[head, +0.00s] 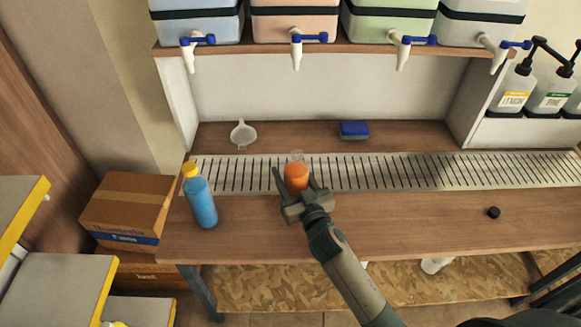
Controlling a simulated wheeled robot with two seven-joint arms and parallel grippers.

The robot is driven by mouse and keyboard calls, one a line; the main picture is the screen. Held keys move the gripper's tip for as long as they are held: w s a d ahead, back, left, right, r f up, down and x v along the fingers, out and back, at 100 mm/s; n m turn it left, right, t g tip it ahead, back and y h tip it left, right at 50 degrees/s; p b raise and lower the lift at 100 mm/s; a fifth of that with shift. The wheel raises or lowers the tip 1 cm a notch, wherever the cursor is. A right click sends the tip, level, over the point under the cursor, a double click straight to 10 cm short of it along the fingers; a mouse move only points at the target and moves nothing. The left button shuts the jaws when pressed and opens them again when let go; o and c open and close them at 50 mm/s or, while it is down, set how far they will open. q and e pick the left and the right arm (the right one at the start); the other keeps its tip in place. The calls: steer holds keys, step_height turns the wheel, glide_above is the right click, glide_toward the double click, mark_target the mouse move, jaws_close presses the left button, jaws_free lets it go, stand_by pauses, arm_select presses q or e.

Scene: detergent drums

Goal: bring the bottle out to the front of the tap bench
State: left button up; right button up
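An orange bottle (296,176) with a clear, uncapped-looking neck stands upright on the slotted drip grate (400,173), below the tap of the orange drum. My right gripper (295,172) reaches in from the front, with one finger on each side of this bottle. A gap shows between the left finger and the bottle; whether the right finger touches it I cannot tell. The gripper's body hides the bottle's lower part. The tap bench (400,225) has a bare wooden strip in front of the grate. My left gripper is not in view.
A blue bottle with a yellow cap (201,200) stands at the bench's front left. A black cap (493,212) lies on the right. A funnel (243,134) and blue sponge (354,130) lie behind the grate. Taps (296,50) hang above. The front strip's middle right is clear.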

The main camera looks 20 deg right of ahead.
mark_target(291, 185)
steer(key=s, duration=0.1)
steer(key=s+a, duration=0.1)
steer(key=s, duration=0.1)
steer(key=shift+s+r, duration=0.1)
steer(key=shift+s, duration=0.15)
steer(key=shift+s+a, duration=0.1)
steer(key=shift+s, duration=0.2)
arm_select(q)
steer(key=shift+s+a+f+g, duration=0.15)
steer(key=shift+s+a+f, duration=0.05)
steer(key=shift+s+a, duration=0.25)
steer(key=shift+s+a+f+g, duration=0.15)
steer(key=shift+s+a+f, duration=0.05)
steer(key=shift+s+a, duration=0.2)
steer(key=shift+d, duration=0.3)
arm_select(e)
steer(key=o, duration=1.6)
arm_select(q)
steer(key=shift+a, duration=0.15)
arm_select(e)
steer(key=shift+o, duration=0.2)
